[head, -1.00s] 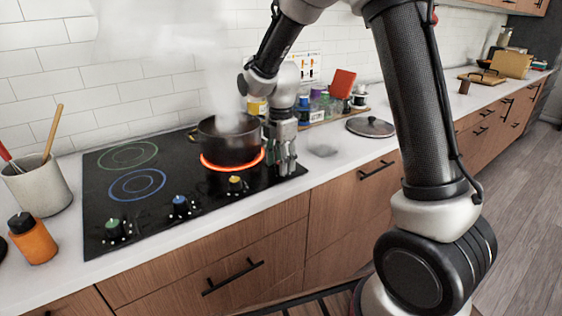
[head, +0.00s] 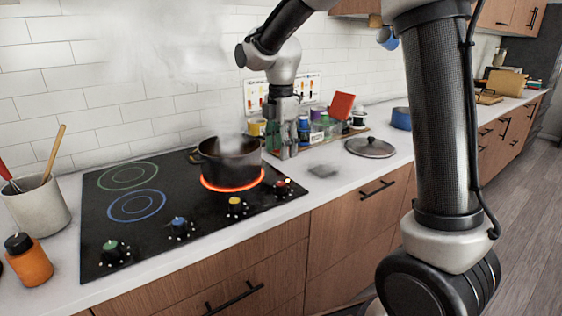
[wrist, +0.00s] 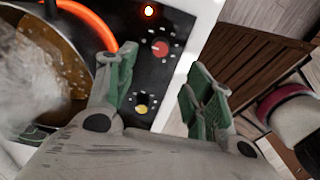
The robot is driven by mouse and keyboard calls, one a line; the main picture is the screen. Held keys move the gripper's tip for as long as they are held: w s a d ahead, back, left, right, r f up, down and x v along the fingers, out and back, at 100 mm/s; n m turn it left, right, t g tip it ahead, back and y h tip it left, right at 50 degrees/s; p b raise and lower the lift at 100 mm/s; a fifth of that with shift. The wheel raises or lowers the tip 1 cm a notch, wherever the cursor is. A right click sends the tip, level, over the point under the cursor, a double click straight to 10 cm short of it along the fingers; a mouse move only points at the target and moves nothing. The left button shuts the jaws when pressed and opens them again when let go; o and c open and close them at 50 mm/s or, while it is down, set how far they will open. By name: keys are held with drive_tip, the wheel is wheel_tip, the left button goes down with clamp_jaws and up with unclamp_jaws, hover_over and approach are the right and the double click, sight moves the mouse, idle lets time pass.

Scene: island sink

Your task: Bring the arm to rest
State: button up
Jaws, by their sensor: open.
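My gripper (head: 287,148) hangs fingers-down over the counter's back part, just right of the black pot (head: 230,158) in the head view. In the wrist view my gripper (wrist: 158,95) shows two green-padded fingers spread apart with nothing between them. The pot steams on a burner that glows orange-red. In the wrist view the pot (wrist: 70,48) holds bubbling liquid, left of the fingers. A red knob (wrist: 160,48) and a yellow knob (wrist: 141,109) show beyond and between the fingers.
The black cooktop (head: 150,225) has several coloured knobs along its front. A pot lid (head: 370,147) lies on the counter to the right. Bottles and a red block (head: 342,106) stand behind my gripper. A white crock (head: 38,206) and orange jar (head: 29,262) stand at left.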

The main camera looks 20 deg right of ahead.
drive_tip(key=shift+r, duration=0.3)
drive_tip(key=s+d+r+m+t, duration=0.2)
drive_tip(key=s+d+m, duration=0.5)
drive_tip(key=s+m, duration=0.4)
drive_tip(key=s+d+r+m+t, duration=0.2)
drive_tip(key=s+d+m, duration=0.5)
drive_tip(key=s, duration=0.8)
drive_tip(key=shift+s+d+r+m, duration=0.25)
drive_tip(key=shift+d+r+m, duration=0.25)
drive_tip(key=shift+m, duration=1.4)
drive_tip(key=shift+a, duration=0.1)
